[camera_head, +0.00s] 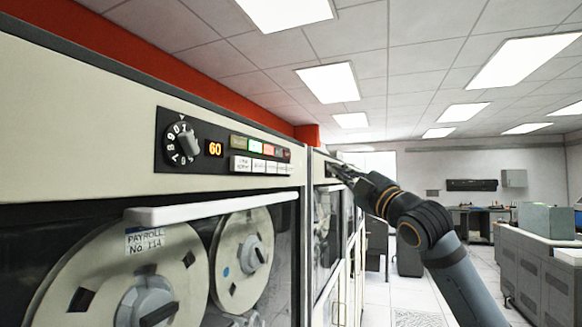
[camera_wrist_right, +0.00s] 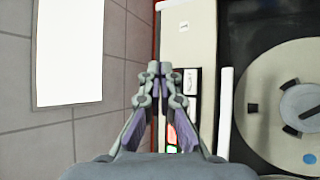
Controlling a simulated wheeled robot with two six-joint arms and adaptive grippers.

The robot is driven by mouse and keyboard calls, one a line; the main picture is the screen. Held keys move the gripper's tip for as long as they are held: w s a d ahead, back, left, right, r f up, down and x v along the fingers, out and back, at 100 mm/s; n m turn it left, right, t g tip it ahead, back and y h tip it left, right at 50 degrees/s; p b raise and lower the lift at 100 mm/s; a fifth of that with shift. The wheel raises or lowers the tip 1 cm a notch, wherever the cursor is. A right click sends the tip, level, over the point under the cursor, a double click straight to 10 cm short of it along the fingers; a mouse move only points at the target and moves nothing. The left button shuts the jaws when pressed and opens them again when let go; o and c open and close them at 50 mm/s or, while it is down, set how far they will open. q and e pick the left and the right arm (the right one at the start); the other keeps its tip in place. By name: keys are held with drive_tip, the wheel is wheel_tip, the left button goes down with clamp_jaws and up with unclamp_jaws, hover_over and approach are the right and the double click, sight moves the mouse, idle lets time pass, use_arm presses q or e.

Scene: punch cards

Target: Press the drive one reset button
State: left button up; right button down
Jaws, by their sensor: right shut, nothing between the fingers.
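My right gripper (camera_head: 340,169) reaches to the control panel of the farther tape drive (camera_head: 318,200) in the head view. In the wrist view the right gripper (camera_wrist_right: 159,68) is shut and empty, its fingertips together beside a white button (camera_wrist_right: 190,80). Whether they touch the panel I cannot tell. A red light (camera_wrist_right: 171,133) and a green light (camera_wrist_right: 172,150) show between the fingers. The nearer tape drive has a control panel (camera_head: 160,168) with a dial (camera_head: 182,143), an orange "60" display (camera_head: 215,149) and a row of white buttons (camera_head: 257,164). I cannot read which button is reset. My left gripper is not in view.
The nearer drive's reel (camera_head: 112,280) is labelled "PAYROLL No 114", behind a door with a pale handle bar (camera_head: 210,208). Grey cabinets (camera_head: 540,275) stand at the right. Open floor (camera_head: 415,292) lies between them and the drives.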

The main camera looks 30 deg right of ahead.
sight(289, 170)
drive_tip(key=shift+s+r, duration=0.1)
drive_tip(key=shift+r, duration=0.05)
drive_tip(key=w+a+p, duration=0.5)
drive_tip(key=w+p, duration=0.1)
drive_tip(key=p, duration=0.1)
drive_tip(key=shift+w+a, duration=0.3)
drive_tip(key=shift+a, duration=0.1)
idle(0.3)
idle(1.1)
